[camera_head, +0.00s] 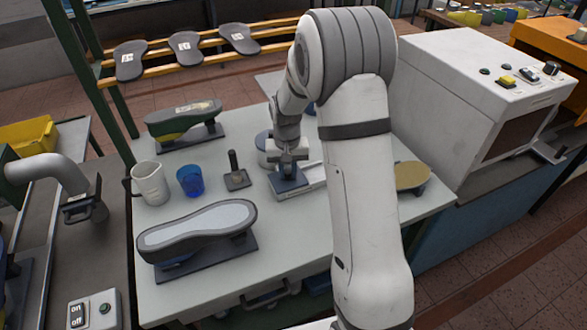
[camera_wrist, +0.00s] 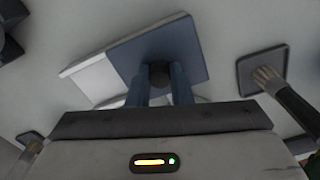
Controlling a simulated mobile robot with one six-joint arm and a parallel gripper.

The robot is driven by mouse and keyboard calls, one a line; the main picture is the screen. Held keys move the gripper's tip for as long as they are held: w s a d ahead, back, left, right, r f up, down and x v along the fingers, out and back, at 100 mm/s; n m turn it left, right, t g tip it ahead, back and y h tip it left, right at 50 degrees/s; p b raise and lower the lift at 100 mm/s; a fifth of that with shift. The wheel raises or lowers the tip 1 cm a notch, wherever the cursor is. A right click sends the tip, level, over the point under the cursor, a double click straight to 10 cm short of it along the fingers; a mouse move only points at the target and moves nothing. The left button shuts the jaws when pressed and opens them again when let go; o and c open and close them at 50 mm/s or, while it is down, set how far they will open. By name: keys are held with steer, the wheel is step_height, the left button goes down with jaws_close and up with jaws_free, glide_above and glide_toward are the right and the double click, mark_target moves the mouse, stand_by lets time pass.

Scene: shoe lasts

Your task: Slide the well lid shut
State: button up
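The well lid is a blue-grey square plate (camera_head: 288,181) with a dark round knob (camera_wrist: 160,75). It lies over part of a white, low well (camera_head: 313,173) near the middle of the table. In the wrist view the lid (camera_wrist: 187,48) is offset to the right, and a strip of the white well (camera_wrist: 92,78) shows uncovered at its left. My gripper (camera_head: 288,166) is above the lid. In the wrist view its two blue fingers (camera_wrist: 160,88) stand on either side of the knob and appear shut on it. The fingers hide the lid's near edge.
A brush in a dark square tray (camera_head: 237,178), a blue cup (camera_head: 190,181) and a white mug (camera_head: 150,183) stand left of the well. Shoe lasts (camera_head: 195,228) lie in front and behind. A round tin (camera_head: 265,150) is close behind my gripper.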

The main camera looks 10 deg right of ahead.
mark_target(287, 172)
steer(key=o, duration=0.5)
steer(key=shift+a, duration=0.25)
steer(key=shift+c, duration=0.2)
steer(key=shift+d, duration=0.1)
step_height(287, 172, up, 7)
steer(key=shift+f+b, duration=0.1)
steer(key=shift+b, duration=0.35)
steer(key=shift+r, duration=0.5)
steer(key=shift+s+r, duration=0.1)
steer(key=shift+r, duration=0.1)
steer(key=s+r+t, duration=0.1)
steer(key=s+r, duration=0.2)
steer(key=s, duration=0.5)
steer(key=s+r+n+t, duration=0.1)
steer(key=s+r, duration=0.2)
steer(key=s, duration=0.6)
steer(key=s+d+r+t, duration=0.1)
steer(key=s+r, duration=0.1)
steer(key=s, duration=0.7)
steer(key=shift+s+d+r+n, duration=0.1)
steer(key=shift+s+r+n, duration=0.1)
steer(key=shift+r+n, duration=0.15)
